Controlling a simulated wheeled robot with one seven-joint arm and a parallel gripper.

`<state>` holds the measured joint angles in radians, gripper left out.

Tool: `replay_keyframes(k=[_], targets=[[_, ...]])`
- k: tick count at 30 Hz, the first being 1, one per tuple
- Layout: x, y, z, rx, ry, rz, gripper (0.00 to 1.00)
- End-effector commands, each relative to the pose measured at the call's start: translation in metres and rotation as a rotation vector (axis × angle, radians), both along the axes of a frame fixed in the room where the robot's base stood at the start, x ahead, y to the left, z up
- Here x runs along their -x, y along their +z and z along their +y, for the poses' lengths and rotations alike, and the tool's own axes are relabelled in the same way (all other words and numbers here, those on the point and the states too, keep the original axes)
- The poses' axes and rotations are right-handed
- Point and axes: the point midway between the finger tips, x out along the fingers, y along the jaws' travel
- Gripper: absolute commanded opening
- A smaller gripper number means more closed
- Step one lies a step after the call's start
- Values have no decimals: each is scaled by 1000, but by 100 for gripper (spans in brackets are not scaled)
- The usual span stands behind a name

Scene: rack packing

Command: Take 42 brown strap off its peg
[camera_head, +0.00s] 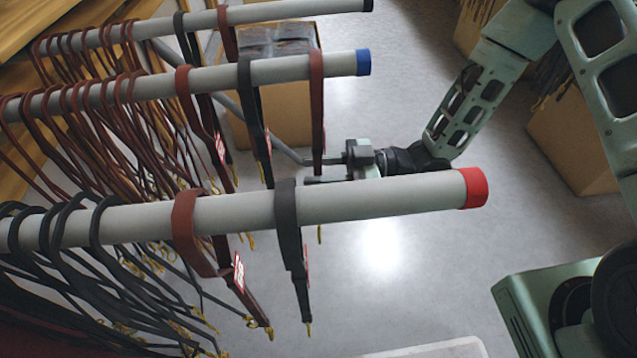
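Brown straps hang on grey pegs. One brown strap (317,95) is outermost on the blue-capped peg (290,69), looped over it and hanging straight down. Another brown strap (185,225) with a red and white tag hangs on the red-capped peg (370,199). A further brown strap (187,95) hangs farther in on the blue-capped peg. I cannot read 42 on any tag. My gripper (322,170) is behind the red-capped peg, reaching in from the right. Its fingers look apart, at the lower part of the outermost brown strap; contact is unclear.
Black straps (286,215) hang beside the brown ones. Several more straps crowd the pegs' left ends. A third peg (290,11) with a black cap is at the top. Cardboard boxes (572,140) stand at right and behind the pegs. Grey floor (420,270) is clear.

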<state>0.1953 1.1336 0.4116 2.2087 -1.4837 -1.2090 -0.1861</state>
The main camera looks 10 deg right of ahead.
Motion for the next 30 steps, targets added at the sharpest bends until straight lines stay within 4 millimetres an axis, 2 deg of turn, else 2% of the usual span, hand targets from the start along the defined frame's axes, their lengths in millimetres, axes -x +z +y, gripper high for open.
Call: replay_keyframes(k=[5, 6, 9, 10, 23, 30], targets=[[0, 0, 0, 0, 0, 0, 34], [0, 0, 0, 0, 0, 0, 31], [0, 0, 0, 0, 0, 0, 4], [0, 0, 0, 0, 0, 0, 0], [0, 4, 0, -1, 0, -1, 0], [0, 32, 0, -1, 0, -5, 0]])
